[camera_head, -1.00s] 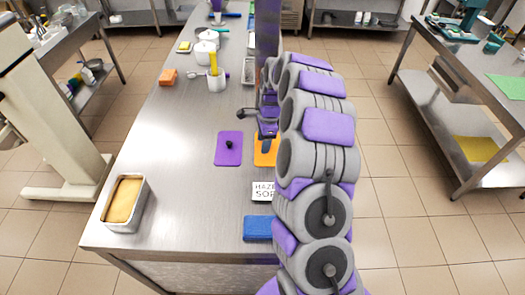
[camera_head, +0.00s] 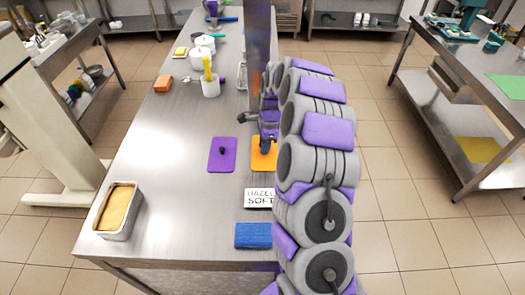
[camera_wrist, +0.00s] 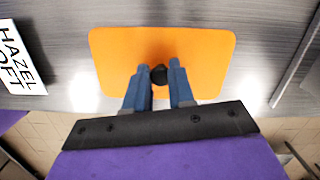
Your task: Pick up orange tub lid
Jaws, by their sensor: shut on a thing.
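The orange tub lid (camera_wrist: 205,52) is a flat rounded rectangle with a small black knob (camera_wrist: 158,75) near its middle. In the wrist view my gripper (camera_wrist: 160,78) is over it, its two blue fingers shut on the knob from both sides. In the head view the orange lid (camera_head: 262,160) shows at the right part of the steel table, partly hidden by my arm. I cannot tell whether the lid is touching the table or slightly above it.
A purple lid (camera_head: 222,155) with a black knob lies left of the orange one. A "HAZEL SOFT" card (camera_head: 259,198) and a blue cloth (camera_head: 253,236) lie nearer. A metal tub (camera_head: 120,211) stands front left. A steel post (camera_head: 257,50) rises behind.

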